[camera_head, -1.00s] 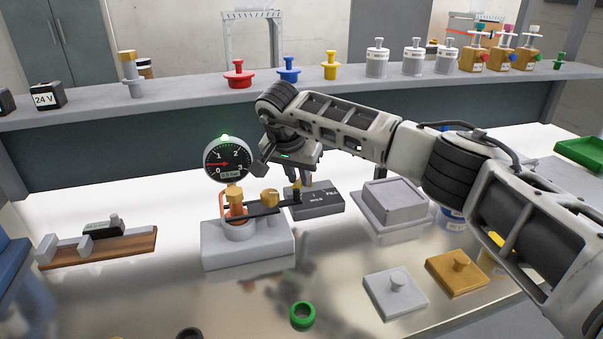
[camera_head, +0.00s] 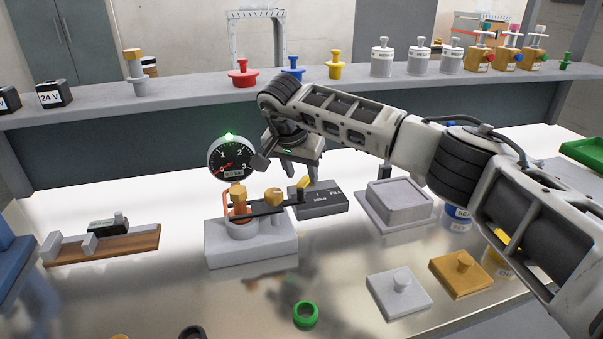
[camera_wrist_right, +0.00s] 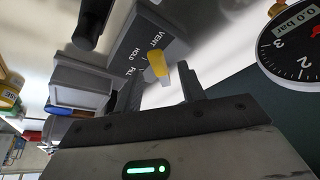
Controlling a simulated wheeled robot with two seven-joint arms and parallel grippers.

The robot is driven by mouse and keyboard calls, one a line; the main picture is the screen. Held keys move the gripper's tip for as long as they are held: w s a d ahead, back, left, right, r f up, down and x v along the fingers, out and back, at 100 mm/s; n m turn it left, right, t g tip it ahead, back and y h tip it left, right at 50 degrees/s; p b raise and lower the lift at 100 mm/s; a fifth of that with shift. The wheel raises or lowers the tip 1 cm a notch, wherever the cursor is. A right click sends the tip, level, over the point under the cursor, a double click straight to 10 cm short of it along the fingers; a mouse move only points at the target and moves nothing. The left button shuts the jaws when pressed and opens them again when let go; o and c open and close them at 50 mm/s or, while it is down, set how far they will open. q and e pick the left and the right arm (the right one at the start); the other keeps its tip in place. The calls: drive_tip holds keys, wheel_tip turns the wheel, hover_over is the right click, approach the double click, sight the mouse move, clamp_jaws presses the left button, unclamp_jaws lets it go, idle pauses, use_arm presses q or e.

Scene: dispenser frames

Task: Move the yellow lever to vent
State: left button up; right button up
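The yellow lever (camera_head: 303,183) sticks up from the left part of a dark grey box (camera_head: 322,205) on the bench. In the right wrist view the lever (camera_wrist_right: 157,66) stands in front of the labels VENT, HOLD and FILL on the box (camera_wrist_right: 141,43); I cannot tell exactly which label it points to. My right gripper (camera_head: 300,172) is just above the lever. In the right wrist view its two fingers (camera_wrist_right: 159,86) are apart, with the lever showing in the gap near their tips and no clear contact. My left gripper is out of view.
A round gauge (camera_head: 230,158) stands left of the gripper, above a light grey block (camera_head: 252,245) with an orange-brown fitting. A grey square container (camera_head: 396,200) is right of the box. A shelf (camera_head: 200,102) runs behind. A green ring (camera_head: 306,314) lies in front.

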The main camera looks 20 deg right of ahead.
drive_tip(key=v, duration=1.5)
drive_tip(key=shift+b, duration=0.35)
drive_tip(key=shift+a+f, duration=0.1)
